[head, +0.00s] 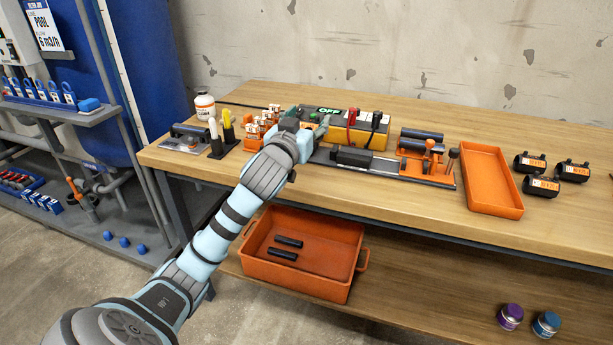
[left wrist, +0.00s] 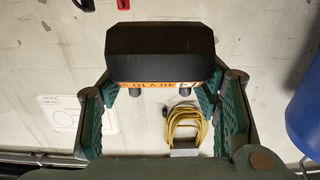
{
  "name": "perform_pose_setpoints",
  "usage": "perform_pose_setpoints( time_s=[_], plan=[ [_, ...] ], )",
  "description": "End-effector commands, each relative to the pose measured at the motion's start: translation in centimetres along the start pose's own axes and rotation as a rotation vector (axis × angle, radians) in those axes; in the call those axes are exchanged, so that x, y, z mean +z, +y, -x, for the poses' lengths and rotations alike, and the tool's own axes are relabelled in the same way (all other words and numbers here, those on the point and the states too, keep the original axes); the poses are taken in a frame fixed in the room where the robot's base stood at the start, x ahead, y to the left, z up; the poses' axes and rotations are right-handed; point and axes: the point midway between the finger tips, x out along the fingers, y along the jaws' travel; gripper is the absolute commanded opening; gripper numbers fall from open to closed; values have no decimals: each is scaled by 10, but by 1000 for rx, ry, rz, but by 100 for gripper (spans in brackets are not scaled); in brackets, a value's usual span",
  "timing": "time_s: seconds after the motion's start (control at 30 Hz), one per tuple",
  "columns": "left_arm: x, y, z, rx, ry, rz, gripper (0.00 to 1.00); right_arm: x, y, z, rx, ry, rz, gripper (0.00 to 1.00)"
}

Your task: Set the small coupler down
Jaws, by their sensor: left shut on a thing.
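My left gripper (head: 308,130) reaches over the back of the workbench, in front of the orange and black machine. In the left wrist view the left gripper (left wrist: 161,88) is shut on the small coupler (left wrist: 160,52), a black block with an orange label and two short pegs below. It sits between the green-padded fingers, with the wall behind it. In the head view my gripper and wrist hide the held coupler, so its height above the bench cannot be told. My right gripper is in neither view.
The machine (head: 358,130) shows OFF. A clamp rail (head: 385,170) with dark pipe lies before it. An orange tray (head: 491,207) and several black couplers (head: 571,171) are to the right. An orange crate (head: 303,285) is on the shelf below. The bench front right is clear.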

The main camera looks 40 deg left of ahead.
Motion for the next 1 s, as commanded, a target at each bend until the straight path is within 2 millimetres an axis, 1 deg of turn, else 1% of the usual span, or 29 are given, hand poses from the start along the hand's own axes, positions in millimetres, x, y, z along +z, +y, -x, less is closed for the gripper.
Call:
perform_pose_setpoints(
  time_s=[0.03, 0.1, 0.17, 0.27, 0.3, 0.4, 0.5, 0.8, 0.83, 0.93, 1.0],
  plan=[
    [28, 0, 0, 0, -4, 0, 29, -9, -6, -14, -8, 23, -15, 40],
    [48, 0, 0, 0, -3, -1, 29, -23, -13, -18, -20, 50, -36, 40],
    [58, 0, 0, 1, -1, 0, 29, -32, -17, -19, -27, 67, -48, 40],
    [69, 0, 0, 1, 1, 0, 29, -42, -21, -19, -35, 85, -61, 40],
    [76, 1, 0, 2, 0, 0, 29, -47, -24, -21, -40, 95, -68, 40],
    [93, 1, 0, 2, -1, 0, 29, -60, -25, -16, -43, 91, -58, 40],
    [102, 1, 0, 2, 0, 1, 29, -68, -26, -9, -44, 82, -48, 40],
    [102, 1, 0, 3, 1, 0, 29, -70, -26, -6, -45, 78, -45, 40],
    [102, 1, 0, 3, 0, 0, 61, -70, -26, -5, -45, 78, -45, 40],
    [102, 1, 0, 3, 1, 0, 77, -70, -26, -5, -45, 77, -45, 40],
    [102, 1, 0, 3, 1, 0, 78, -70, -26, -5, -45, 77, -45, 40]
  ],
)
